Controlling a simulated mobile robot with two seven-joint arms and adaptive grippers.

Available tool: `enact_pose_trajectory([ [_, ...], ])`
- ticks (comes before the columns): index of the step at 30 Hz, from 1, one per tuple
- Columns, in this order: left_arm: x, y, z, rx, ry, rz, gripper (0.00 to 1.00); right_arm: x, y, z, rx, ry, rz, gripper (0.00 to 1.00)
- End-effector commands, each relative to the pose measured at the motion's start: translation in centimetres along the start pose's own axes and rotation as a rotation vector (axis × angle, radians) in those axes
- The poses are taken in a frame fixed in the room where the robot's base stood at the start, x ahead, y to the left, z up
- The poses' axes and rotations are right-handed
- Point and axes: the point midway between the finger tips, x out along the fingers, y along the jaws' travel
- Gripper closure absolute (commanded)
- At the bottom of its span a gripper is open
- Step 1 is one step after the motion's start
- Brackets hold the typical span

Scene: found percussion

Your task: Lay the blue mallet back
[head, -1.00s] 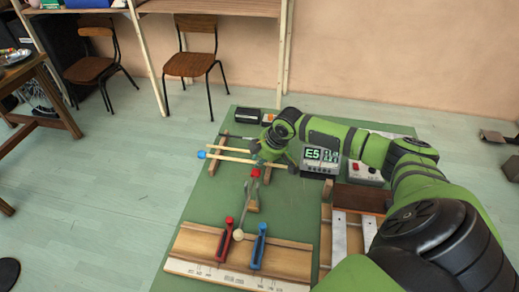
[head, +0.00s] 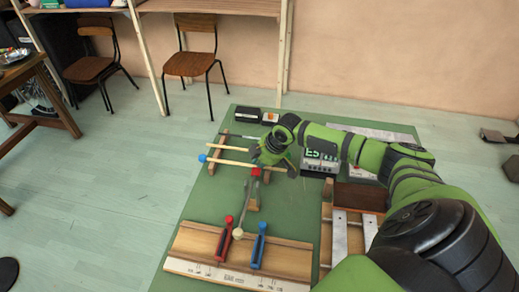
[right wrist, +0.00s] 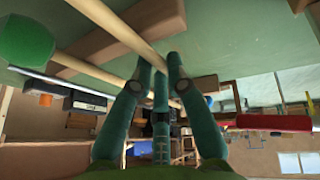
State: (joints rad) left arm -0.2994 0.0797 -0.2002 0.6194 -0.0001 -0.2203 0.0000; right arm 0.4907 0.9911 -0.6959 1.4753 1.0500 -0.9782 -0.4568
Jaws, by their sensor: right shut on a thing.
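The blue mallet (head: 228,162) has a small blue ball head at the left end of a pale wooden stick. It lies roughly level across the picture, near the wooden rest (head: 213,165). I cannot tell whether it touches the rest. My right gripper (head: 262,163) is shut on its stick, toward the right end. In the right wrist view, the fingertips (right wrist: 160,65) close around a pale stick (right wrist: 115,25); its head is out of that view. A second pale stick (head: 228,148) lies behind the blue mallet. My left gripper is not in view.
A red ball head (head: 256,171) is close below my right gripper. A wooden board (head: 200,244) with red (head: 224,240) and blue (head: 258,247) handled tools lies in front. A display box (head: 318,164) stands to the right. A green ball (right wrist: 25,40) shows in the wrist view.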

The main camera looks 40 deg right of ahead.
Motion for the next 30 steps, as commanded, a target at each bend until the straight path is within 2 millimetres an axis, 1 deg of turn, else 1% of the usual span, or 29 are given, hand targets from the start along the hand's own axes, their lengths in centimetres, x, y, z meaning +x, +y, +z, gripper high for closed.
enact_pose_trajectory([
  [6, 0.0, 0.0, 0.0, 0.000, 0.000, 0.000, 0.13, 0.0, 0.0, 0.0, 0.000, 0.001, 0.001, 1.00],
  [7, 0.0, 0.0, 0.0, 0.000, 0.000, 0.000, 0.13, 0.0, 0.0, 0.0, 0.000, 0.000, 0.001, 0.80],
  [9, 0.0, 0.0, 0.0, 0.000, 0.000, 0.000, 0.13, 0.0, 0.0, 0.0, 0.000, 0.000, 0.001, 0.56],
  [18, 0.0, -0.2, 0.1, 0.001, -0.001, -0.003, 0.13, 0.0, 0.1, 0.1, 0.000, -0.003, 0.001, 0.56],
  [22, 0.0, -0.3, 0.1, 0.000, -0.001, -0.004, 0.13, -0.6, 0.1, 0.2, -0.001, -0.003, 0.003, 0.56],
  [26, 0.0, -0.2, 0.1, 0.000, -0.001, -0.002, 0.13, -2.5, 0.2, 0.2, -0.003, -0.003, 0.005, 0.56],
  [30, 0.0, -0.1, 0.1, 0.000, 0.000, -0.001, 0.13, -5.6, 0.1, 0.1, -0.005, -0.002, 0.005, 0.56],
])
